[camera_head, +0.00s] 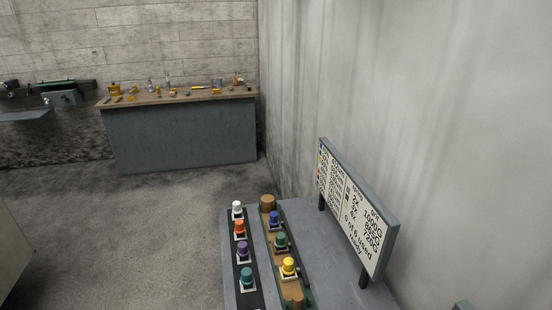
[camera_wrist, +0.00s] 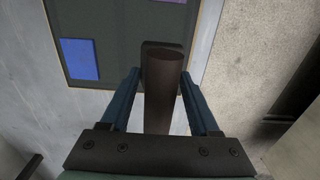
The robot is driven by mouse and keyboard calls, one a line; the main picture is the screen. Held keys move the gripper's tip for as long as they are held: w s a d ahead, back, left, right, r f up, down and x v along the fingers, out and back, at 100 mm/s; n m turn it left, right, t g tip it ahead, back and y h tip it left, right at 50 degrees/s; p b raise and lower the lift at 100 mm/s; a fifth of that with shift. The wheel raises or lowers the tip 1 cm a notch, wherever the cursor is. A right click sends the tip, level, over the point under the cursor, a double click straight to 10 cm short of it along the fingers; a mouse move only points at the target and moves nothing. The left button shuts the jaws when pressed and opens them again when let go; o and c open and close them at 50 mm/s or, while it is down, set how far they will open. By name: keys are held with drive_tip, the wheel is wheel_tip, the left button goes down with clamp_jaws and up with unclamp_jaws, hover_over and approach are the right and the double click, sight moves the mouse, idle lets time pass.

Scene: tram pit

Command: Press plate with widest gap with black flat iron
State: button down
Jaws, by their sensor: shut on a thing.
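In the wrist view my gripper (camera_wrist: 160,76) is shut on a dark bar-shaped tool, the black flat iron (camera_wrist: 159,98). The iron runs between the two blue fingers, and its wider far end overlaps the edge of a dark panel (camera_wrist: 108,50). On this panel I see a blue square plate (camera_wrist: 80,59) at left and part of a purple plate (camera_wrist: 166,3) at the top edge. I cannot tell whether the iron touches the panel. No gap at a plate is clear enough to compare. My gripper and the iron do not show in the head view.
In the head view a grey table (camera_head: 336,277) carries two rows of coloured knobs, including a yellow knob (camera_head: 288,266) and a white knob (camera_head: 237,209). A sign (camera_head: 355,212) reading "0 of 6 used" stands beside them. A workbench (camera_head: 180,135) stands far back; open floor lies between.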

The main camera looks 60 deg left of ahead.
drive_tip(key=shift+f, duration=0.5)
drive_tip(key=shift+r, duration=0.15)
wheel_tip(320, 180, up, 4)
drive_tip(key=p, duration=0.4)
